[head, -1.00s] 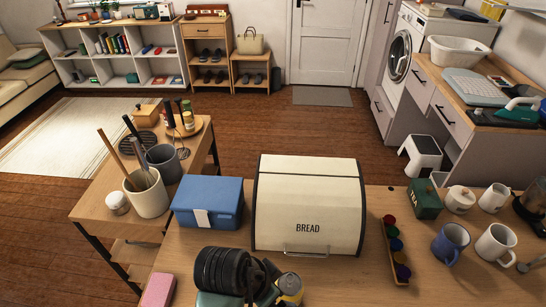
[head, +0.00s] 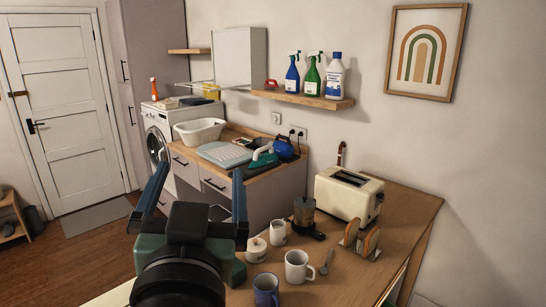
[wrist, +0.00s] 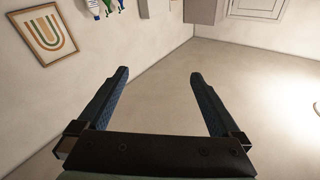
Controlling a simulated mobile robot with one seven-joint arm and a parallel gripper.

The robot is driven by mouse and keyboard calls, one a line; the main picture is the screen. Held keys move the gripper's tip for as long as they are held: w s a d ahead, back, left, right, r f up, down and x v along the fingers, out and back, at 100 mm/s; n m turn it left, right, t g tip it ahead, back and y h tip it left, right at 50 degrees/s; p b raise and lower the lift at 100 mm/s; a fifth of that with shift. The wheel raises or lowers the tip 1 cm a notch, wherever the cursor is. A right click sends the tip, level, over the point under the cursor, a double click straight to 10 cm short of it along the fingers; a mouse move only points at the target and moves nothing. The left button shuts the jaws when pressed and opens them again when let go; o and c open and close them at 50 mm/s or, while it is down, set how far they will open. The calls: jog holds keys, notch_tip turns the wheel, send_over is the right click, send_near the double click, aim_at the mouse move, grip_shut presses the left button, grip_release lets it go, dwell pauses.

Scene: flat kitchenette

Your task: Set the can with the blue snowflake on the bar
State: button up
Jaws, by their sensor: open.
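My gripper (head: 200,170) is raised in front of me in the head view, its two blue fingers spread wide apart. The wrist view shows the same open fingers (wrist: 159,73) with nothing between them, against bare wall and ceiling. I see no can with a blue snowflake in either current view. A wooden counter (head: 355,274) lies to the right of my gripper, with mugs and a toaster on it. I cannot tell whether this counter is the bar.
Spray bottles (head: 313,76) stand on a wall shelf (head: 303,99).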

jog(key=s+d+r+t+h, duration=0.2)
jog(key=s+d+r+t, duration=0.2)
jog(key=r, duration=0.5)
jog(key=s+d+r+t+h, duration=0.1)
jog(key=s+d+r+t, duration=0.3)
jog(key=d+r, duration=0.3)
notch_tip(320, 180, up, 2)
jog(key=shift+s+d+r+h, duration=0.15)
jog(key=shift+s+d+h, duration=0.2)
jog(key=shift+s, duration=0.55)
